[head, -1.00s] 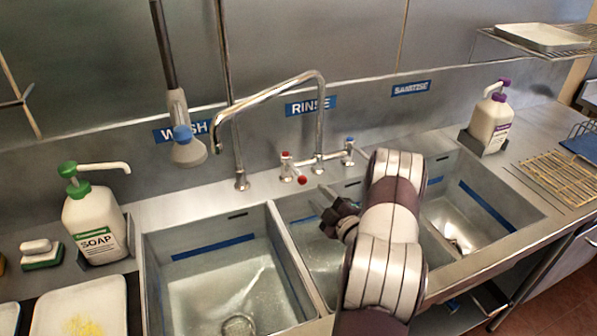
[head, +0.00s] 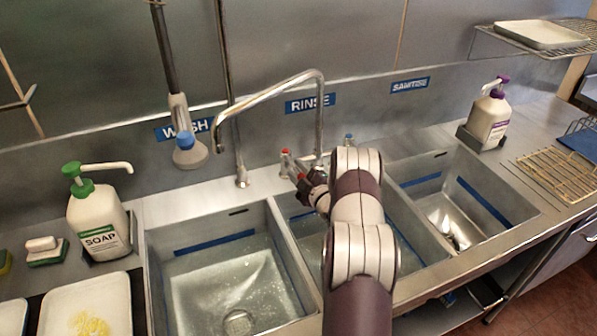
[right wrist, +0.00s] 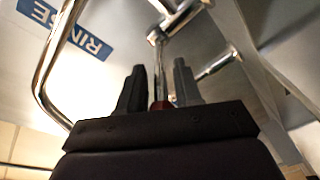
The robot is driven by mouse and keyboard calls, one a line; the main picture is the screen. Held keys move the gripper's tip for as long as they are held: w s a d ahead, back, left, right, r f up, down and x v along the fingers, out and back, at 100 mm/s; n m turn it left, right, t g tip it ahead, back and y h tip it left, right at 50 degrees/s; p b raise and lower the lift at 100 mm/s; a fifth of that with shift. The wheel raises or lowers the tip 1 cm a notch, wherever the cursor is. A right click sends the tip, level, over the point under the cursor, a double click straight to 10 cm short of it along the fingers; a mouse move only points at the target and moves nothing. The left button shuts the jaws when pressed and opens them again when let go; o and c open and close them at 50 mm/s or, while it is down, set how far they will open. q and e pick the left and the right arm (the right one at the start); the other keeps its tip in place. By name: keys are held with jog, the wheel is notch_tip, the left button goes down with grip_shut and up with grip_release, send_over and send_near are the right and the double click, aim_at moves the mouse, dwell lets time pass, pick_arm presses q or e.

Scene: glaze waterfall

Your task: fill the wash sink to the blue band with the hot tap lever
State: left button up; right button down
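The wash sink (head: 182,275) is the left basin. Its blue band (head: 215,243) shows on the back wall, and the floor and drain are visible. The tap spout (head: 262,94) ends toward the wash sink's back side, with no stream visible. The red hot tap lever (head: 286,162) is at the tap base; its red tip (right wrist: 162,104) shows between the fingers in the right wrist view. My right gripper (head: 300,184) is at the lever, its fingers (right wrist: 160,88) apart on either side of it. My left gripper is out of view.
The rinse sink (head: 312,250) lies partly under my right arm, and the sanitise sink (head: 440,205) is to the right. A spray head (head: 188,152) hangs behind the wash sink. A soap bottle (head: 98,222) stands left; a purple-topped bottle (head: 489,120) stands right.

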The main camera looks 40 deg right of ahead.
jog(key=a+m+g+h+b, duration=0.1)
jog(key=h, duration=0.1)
jog(key=w+a+m+h+b, duration=0.1)
jog(key=m+h, duration=0.1)
jog(key=a+m+g+h+b, duration=0.1)
jog(key=h, duration=0.2)
jog(key=shift+w+a+m+g, duration=0.3)
jog(key=shift+w+a+m, duration=0.05)
jog(key=shift+w+m, duration=0.05)
jog(key=c, duration=1.1)
grip_release()
jog(key=b+v, duration=0.2)
jog(key=v, duration=1)
jog(key=shift+s+a+b, duration=0.1)
jog(key=shift+s+b, duration=0.2)
jog(key=shift+s, duration=0.1)
